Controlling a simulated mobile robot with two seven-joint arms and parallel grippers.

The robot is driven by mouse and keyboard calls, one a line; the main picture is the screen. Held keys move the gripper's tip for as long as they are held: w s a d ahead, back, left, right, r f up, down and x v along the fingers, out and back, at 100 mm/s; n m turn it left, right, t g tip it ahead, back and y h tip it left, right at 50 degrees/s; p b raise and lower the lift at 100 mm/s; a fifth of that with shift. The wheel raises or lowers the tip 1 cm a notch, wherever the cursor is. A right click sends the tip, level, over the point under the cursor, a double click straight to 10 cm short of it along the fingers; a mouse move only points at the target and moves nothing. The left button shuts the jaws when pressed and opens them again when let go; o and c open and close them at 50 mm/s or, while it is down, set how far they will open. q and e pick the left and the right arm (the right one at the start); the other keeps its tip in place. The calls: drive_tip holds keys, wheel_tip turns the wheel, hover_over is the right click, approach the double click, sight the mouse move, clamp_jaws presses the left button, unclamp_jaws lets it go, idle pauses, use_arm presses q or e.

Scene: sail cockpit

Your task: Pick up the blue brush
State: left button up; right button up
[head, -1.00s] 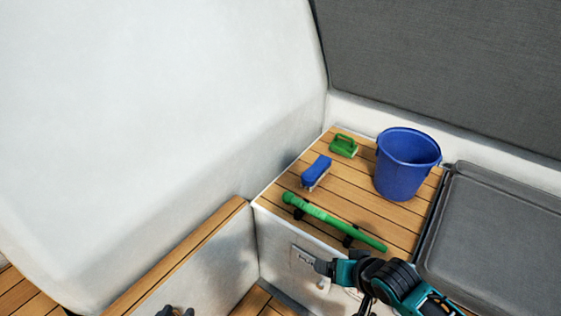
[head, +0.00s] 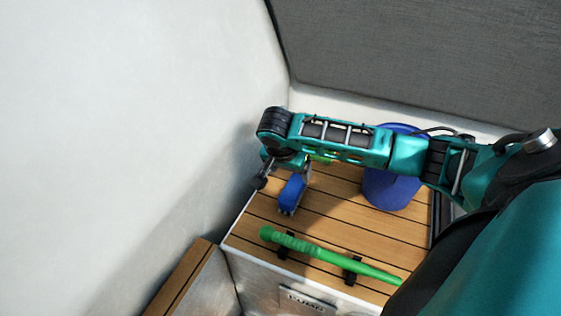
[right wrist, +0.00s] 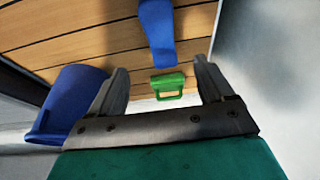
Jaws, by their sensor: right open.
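The blue brush (head: 292,190) lies on the slatted wooden bench top, bristles at its lower edge, in the head view. In the right wrist view the blue brush (right wrist: 157,32) shows at the top, beyond the gap between my fingers. My right gripper (head: 282,180) is open and empty, with its fingers pointing down just above and around the brush's far end in the head view. In the right wrist view my right gripper (right wrist: 160,66) has its two fingers spread apart. Contact with the brush cannot be told. My left gripper is out of view.
A blue bucket (head: 390,190) stands right of the brush, partly behind my arm. A green rod (head: 330,256) rests in black holders at the bench's front. A white wall (head: 120,130) rises at left.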

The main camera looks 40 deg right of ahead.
drive_tip(key=b, duration=0.2)
hover_over(294, 185)
drive_tip(key=s+a, duration=0.2)
drive_tip(key=f, duration=0.5)
drive_tip(key=shift+w+f, duration=0.2)
drive_tip(key=shift+f, duration=0.2)
drive_tip(key=shift+w+b+x, duration=0.15)
drive_tip(key=shift+b+x, duration=0.65)
drive_tip(key=shift+x, duration=0.8)
drive_tip(key=shift+w+b+x, duration=0.1)
drive_tip(key=shift+b+x, duration=0.7)
drive_tip(key=shift+x, duration=0.75)
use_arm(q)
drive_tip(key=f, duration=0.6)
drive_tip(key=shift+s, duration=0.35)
use_arm(e)
drive_tip(key=shift+d, duration=0.1)
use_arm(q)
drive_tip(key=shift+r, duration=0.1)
use_arm(e)
drive_tip(key=shift+r, duration=0.1)
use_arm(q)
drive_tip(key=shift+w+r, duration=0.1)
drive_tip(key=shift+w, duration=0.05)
use_arm(e)
drive_tip(key=c, duration=1.1)
